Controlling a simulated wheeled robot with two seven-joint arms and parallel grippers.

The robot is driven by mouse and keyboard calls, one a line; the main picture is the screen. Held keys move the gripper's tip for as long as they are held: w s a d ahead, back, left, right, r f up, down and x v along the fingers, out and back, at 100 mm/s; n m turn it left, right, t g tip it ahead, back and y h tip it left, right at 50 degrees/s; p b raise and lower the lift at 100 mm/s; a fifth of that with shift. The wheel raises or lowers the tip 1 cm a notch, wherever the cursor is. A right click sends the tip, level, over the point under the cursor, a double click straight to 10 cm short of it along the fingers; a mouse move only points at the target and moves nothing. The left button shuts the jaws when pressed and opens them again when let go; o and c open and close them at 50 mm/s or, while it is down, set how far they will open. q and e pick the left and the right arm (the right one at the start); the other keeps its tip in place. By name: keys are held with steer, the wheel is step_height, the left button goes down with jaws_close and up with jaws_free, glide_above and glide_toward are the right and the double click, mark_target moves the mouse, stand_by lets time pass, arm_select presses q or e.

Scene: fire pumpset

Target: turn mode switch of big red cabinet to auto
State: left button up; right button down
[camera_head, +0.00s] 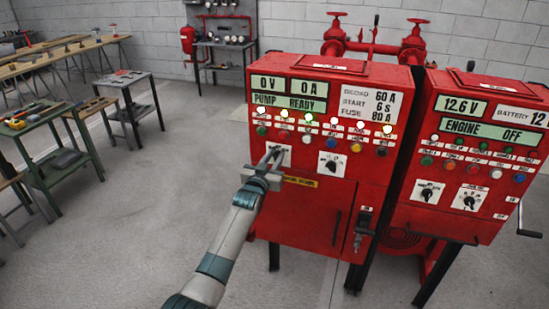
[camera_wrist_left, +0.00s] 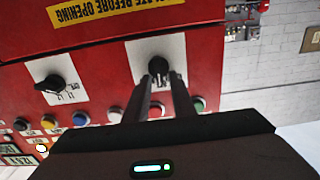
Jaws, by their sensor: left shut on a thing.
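The big red cabinet (camera_head: 310,200) stands in the middle of the head view, with lit displays reading 0 V, 0 A and PUMP READY. My left gripper (camera_head: 273,158) is at the left switch plate on its front. In the left wrist view my left gripper (camera_wrist_left: 160,85) has its two fingers close around a black rotary knob (camera_wrist_left: 158,66) on a white plate. The gripper is shut on this knob. A second black knob (camera_wrist_left: 50,84) sits to its left in that view, and in the head view (camera_head: 331,167). The held knob's markings are too small or hidden to read. My right gripper is not in view.
A second red cabinet (camera_head: 470,160) with its own displays and knobs stands close on the right. Coloured buttons (camera_wrist_left: 80,118) line the panel near my fingers. A door handle (camera_head: 362,230) projects lower right. Green tool table (camera_head: 60,160) stands far left; the floor between is clear.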

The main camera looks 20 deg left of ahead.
arm_select(q)
steer(key=shift+d+m, duration=0.1)
steer(key=shift+m, duration=0.4)
steer(key=m, duration=0.1)
steer(key=m+b, duration=0.1)
steer(key=m, duration=0.1)
steer(key=shift+d+f+m, duration=0.15)
steer(key=shift+d+m, duration=0.1)
steer(key=shift+m, duration=0.05)
steer(key=m, duration=0.1)
steer(key=m+b, duration=0.1)
steer(key=m, duration=0.1)
steer(key=shift+d+f, duration=0.15)
steer(key=shift+d, duration=0.05)
jaws_close()
steer(key=shift+d+m+b, duration=0.1)
steer(key=shift+m+b, duration=0.2)
steer(key=shift+m, duration=0.4)
steer(key=o, duration=0.7)
jaws_free()
steer(key=shift+s, duration=0.25)
